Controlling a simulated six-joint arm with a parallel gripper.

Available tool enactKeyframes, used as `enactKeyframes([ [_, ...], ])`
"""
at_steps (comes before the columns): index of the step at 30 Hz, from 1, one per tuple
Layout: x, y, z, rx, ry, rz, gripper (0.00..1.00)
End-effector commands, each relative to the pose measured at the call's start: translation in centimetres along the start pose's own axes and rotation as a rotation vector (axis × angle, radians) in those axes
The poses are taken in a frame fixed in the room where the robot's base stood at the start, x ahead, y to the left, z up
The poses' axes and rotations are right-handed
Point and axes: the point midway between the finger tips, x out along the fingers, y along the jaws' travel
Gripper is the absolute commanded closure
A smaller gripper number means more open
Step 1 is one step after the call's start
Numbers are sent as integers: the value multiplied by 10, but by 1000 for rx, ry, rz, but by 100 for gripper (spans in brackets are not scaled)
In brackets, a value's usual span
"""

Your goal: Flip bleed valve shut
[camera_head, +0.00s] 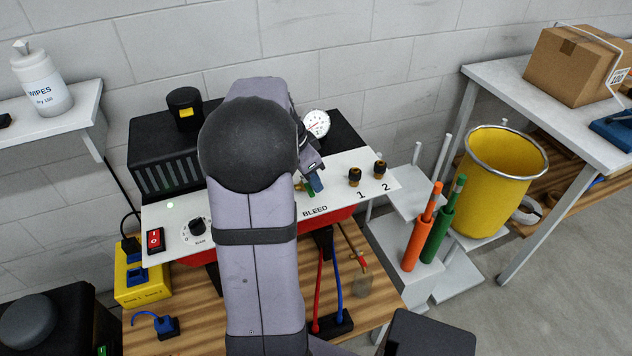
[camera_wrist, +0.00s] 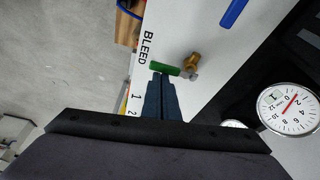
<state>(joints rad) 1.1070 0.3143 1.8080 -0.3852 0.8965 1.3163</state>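The bleed valve shows in the wrist view as a brass body (camera_wrist: 192,62) with a green lever handle (camera_wrist: 164,68), on the white panel beside the "BLEED" label. The handle points from the brass body toward the label. My gripper (camera_wrist: 161,78) has its two dark blue fingers side by side with no clear gap between them. Their tips are at the green handle, touching it or just short of it; I cannot tell which. In the head view the gripper (camera_head: 315,186) is over the valve, and my arm hides part of the valve and panel.
A pressure gauge (camera_wrist: 289,109) stands near the valve. Brass fittings (camera_head: 355,176) marked 1 and 2 are to the right on the panel. A red switch (camera_head: 155,239) and a black knob (camera_head: 197,226) are at left. Orange and green cylinders (camera_head: 440,230) stand at right.

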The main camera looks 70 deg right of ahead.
Motion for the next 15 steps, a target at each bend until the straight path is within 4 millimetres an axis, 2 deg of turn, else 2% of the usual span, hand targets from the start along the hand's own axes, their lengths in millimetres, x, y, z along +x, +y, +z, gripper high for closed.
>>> enactKeyframes([
  [15,2,-3,-8,-1,-1,1,100],
])
